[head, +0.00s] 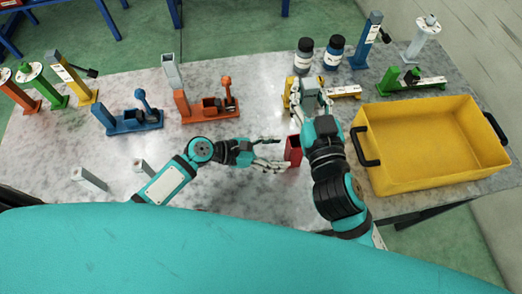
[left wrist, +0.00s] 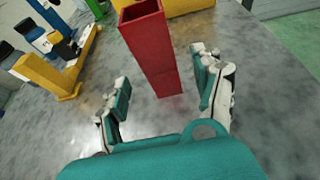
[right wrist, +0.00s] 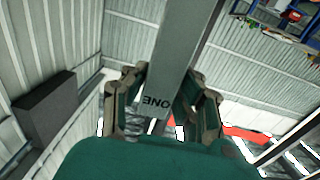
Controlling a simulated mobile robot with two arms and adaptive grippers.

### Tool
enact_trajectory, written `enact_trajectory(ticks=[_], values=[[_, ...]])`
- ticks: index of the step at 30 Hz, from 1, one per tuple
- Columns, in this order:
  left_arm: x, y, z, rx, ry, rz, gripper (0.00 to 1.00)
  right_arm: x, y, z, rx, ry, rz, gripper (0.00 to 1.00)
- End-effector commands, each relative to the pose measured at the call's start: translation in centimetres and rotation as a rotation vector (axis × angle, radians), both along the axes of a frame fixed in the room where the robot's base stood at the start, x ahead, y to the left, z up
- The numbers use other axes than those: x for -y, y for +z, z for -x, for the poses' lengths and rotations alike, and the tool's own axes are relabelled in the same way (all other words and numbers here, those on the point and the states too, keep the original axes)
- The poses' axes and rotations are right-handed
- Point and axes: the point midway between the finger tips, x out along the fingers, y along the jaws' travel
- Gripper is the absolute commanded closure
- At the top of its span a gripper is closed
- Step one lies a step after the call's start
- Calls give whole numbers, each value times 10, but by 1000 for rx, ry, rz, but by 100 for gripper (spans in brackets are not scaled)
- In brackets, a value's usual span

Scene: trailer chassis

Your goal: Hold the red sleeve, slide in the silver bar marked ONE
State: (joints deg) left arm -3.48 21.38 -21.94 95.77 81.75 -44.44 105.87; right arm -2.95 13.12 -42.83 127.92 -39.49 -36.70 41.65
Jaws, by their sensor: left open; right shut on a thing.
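The red sleeve (head: 293,150) stands upright on the table, its hollow top open. In the left wrist view the sleeve (left wrist: 152,50) is just beyond and between the spread fingers. My left gripper (head: 277,152) is open beside the sleeve, with nothing held. My right gripper (head: 309,94) is above and behind the sleeve in the head view. In the right wrist view my right gripper (right wrist: 166,80) is shut on the silver bar (right wrist: 182,45), whose ONE lettering shows upside down between the fingers. In the head view the bar is hard to make out.
A yellow bin (head: 378,182) fills the table's right side. A yellow clamp-like fixture (head: 345,92) lies close behind my right gripper. Orange (head: 208,113) and blue (head: 128,123) fixtures stand at left. Two grey posts (head: 90,179) (head: 142,167) are near the front edge. Dark bottles (head: 304,58) stand at the back.

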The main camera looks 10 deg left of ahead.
Motion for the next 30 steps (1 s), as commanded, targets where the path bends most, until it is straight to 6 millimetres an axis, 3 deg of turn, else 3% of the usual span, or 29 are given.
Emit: enact_trajectory(ticks=[3,10,22,30], values=[[19,-8,-10,0,0,3,33,0,1,0,1,0,0,100],[42,-19,-20,1,1,1,33,0,1,0,1,0,0,100],[48,-22,-23,2,0,-1,33,0,1,0,1,0,0,100],[48,-22,-23,2,0,-1,67,0,1,0,1,0,0,100]])
